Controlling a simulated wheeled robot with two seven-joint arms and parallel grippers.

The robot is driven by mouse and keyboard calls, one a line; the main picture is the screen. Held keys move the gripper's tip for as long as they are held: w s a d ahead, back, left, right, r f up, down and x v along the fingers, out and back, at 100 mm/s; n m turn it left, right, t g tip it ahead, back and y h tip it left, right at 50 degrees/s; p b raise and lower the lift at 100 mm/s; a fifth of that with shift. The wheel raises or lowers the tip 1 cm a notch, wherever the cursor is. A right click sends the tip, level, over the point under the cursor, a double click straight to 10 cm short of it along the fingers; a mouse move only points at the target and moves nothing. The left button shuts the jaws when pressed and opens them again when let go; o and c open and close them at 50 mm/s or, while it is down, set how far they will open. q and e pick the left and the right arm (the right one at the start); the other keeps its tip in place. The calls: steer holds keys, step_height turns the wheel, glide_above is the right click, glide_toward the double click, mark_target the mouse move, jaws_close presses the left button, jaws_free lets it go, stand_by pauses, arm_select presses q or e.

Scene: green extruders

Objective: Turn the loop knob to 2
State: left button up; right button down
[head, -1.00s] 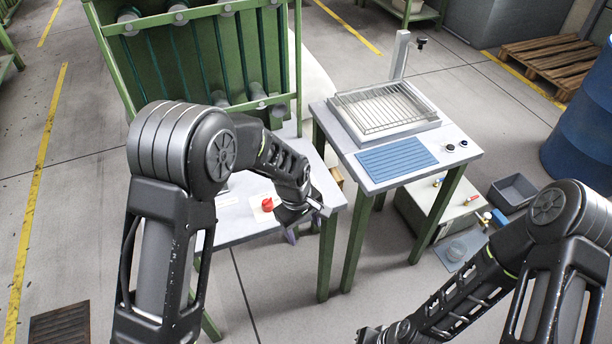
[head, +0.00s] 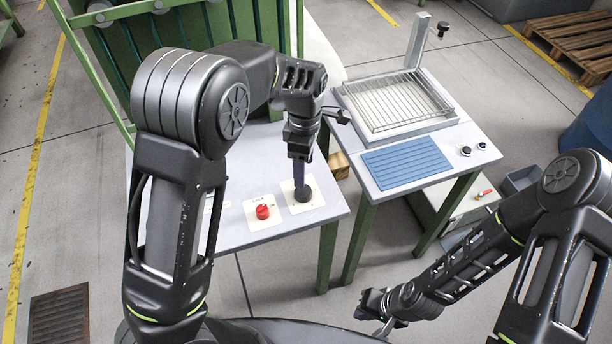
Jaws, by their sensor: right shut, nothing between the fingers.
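A red knob (head: 262,212) sits on a small cream plate on the left table (head: 280,238). A dark round knob (head: 303,193) sits on a second cream plate (head: 316,200) just right of it. The plate markings are too small to read, so I cannot tell which is the loop knob or its setting. My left gripper (head: 300,181) points straight down at the dark knob, its fingers at or just above the knob's top. Whether they grip it is not clear. My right gripper (head: 383,328) is shut and empty, low at the bottom, away from both tables.
A second table at right holds a wire-rack tray (head: 397,104), a blue ribbed mat (head: 407,162) and two small knobs (head: 465,150). A green frame (head: 180,40) stands behind the left table. A grey bin (head: 520,180) and a pallet (head: 570,45) are further right.

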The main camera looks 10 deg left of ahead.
mark_target(303, 193)
arm_select(q)
steer(key=shift+s+r, duration=0.1)
steer(key=shift+s, duration=0.1)
steer(key=shift+s+f+p, duration=0.2)
steer(key=shift+f+p, duration=0.5)
steer(key=shift+f, duration=3.3)
steer(key=c, duration=1.4)
